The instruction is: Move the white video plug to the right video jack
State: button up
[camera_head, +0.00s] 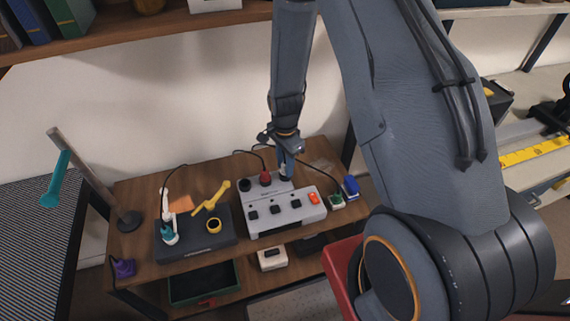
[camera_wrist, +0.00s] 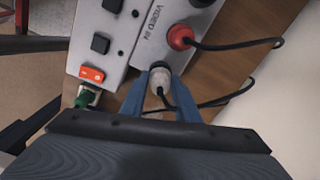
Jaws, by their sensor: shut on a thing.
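The white video plug (camera_wrist: 158,82) is between the blue fingers of my gripper (camera_wrist: 158,92) in the wrist view, with a black cable running from it. Its front end is at the end of the grey panel marked "VIDEO IN" (camera_wrist: 150,22). I cannot tell whether it is seated in the right jack, as plug and fingers hide that spot. A red plug (camera_wrist: 180,37) sits in the middle of the panel, and a dark jack (camera_wrist: 201,2) is at the panel's other end. In the head view my gripper (camera_head: 285,172) is at the panel's right end, beside the red plug (camera_head: 265,178).
A grey switch box (camera_head: 285,213) with black buttons and an orange switch (camera_head: 314,198) stands in front of the panel. A green plug (camera_head: 336,201) and a blue object (camera_head: 351,186) are to the right. A dark box (camera_head: 195,240) stands left, near a lamp-like stand (camera_head: 95,180).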

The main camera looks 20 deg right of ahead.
jog(key=shift+f, duration=0.45)
dwell(0.3)
jog(key=o, duration=1.3)
jog(key=shift+c, duration=0.2)
jog(key=shift+r, duration=0.1)
